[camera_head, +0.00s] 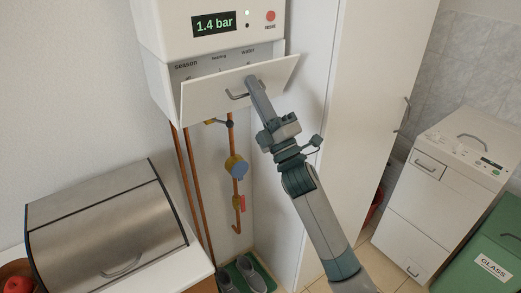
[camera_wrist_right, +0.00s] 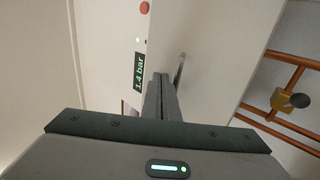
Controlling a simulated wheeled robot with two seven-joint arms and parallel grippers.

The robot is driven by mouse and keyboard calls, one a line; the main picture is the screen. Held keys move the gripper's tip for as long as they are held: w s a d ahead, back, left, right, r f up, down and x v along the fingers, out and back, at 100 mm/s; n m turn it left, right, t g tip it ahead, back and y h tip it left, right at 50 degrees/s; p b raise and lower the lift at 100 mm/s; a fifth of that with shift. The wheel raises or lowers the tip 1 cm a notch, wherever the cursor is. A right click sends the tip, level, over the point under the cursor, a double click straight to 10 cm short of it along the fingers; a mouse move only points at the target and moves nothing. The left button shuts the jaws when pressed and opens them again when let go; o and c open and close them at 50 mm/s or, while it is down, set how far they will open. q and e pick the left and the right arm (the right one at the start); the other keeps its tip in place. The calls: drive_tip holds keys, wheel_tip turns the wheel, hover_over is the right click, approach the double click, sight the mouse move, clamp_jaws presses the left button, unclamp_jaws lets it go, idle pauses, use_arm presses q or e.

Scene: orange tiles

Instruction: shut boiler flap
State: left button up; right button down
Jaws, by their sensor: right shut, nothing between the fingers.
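The boiler (camera_head: 220,25) is a white wall unit with a "1.4 bar" display (camera_head: 214,23). Its white flap (camera_head: 215,93) hangs tilted outward, partly open, with a panel marked "season", "heating" and "water" showing above and behind it. The flap has a grey bar handle (camera_head: 238,95). My right gripper (camera_head: 251,80) is shut and empty, with its fingertips at the flap's outer face just right of the handle. In the right wrist view, the shut fingers (camera_wrist_right: 159,90) point at the flap beside the handle (camera_wrist_right: 180,70). I cannot tell whether they touch it. My left gripper is not in view.
Copper pipes (camera_head: 190,180) with a blue-capped valve (camera_head: 237,167) run below the boiler. A tall white cabinet (camera_head: 355,80) stands to the right. A steel bread box (camera_head: 105,225) sits on the left counter. A white appliance (camera_head: 450,170) and a green glass bin (camera_head: 490,250) are at right.

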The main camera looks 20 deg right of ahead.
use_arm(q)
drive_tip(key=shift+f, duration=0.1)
use_arm(e)
drive_tip(key=shift+x, duration=1)
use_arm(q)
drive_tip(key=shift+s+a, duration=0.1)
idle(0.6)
